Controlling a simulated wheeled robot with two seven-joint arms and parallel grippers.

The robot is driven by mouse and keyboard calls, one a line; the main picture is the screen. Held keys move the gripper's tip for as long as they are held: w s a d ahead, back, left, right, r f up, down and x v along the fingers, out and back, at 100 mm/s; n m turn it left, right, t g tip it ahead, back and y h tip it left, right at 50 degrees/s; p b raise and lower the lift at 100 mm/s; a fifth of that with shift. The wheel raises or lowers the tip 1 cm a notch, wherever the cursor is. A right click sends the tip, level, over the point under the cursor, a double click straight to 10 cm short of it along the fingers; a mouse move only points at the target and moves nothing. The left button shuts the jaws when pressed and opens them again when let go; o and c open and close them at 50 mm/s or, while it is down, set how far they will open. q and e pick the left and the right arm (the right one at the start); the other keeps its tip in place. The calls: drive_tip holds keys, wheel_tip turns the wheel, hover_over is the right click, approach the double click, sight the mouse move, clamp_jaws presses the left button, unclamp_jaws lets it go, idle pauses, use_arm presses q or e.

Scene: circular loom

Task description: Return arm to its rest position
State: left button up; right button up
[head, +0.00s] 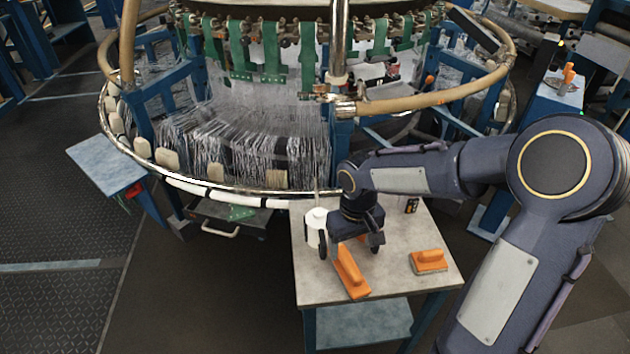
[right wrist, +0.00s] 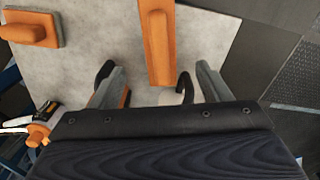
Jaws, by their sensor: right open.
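My right gripper (head: 350,246) is open above the small grey-topped table, pointing down. My right arm comes in from the right side of the head view. An orange-handled tool (head: 351,272) lies on the table just in front of the gripper. In the right wrist view, the same orange handle (right wrist: 157,45) shows beyond and between the spread fingers (right wrist: 158,80), and nothing is seen gripped. A white spool or cup (head: 315,226) stands on the table just left of the gripper, partly hidden by it. My left gripper is not in view.
The small table (head: 400,290) also bears an orange-handled brush (head: 428,261) at right and a small dark can (head: 411,205). The circular loom, with its metal rim (head: 240,190) and wooden ring (head: 440,97), stands right behind it. Open floor (head: 200,300) lies left.

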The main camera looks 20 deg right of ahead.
drive_tip(key=shift+s+r, duration=0.15)
drive_tip(key=shift+r, duration=0.2)
drive_tip(key=s+a+r+m+t+y+p, duration=0.1)
drive_tip(key=s+a+r+t+y+p, duration=0.1)
drive_tip(key=s+r, duration=0.5)
drive_tip(key=s+a+r+m+t+y+p, duration=0.1)
drive_tip(key=s+a+r+t+p, duration=0.1)
drive_tip(key=s+r, duration=0.5)
drive_tip(key=shift+s+r+t+y+p, duration=0.4)
drive_tip(key=shift+s+t+p, duration=0.4)
drive_tip(key=shift+s+p, duration=0.4)
drive_tip(key=shift+s+a, duration=0.1)
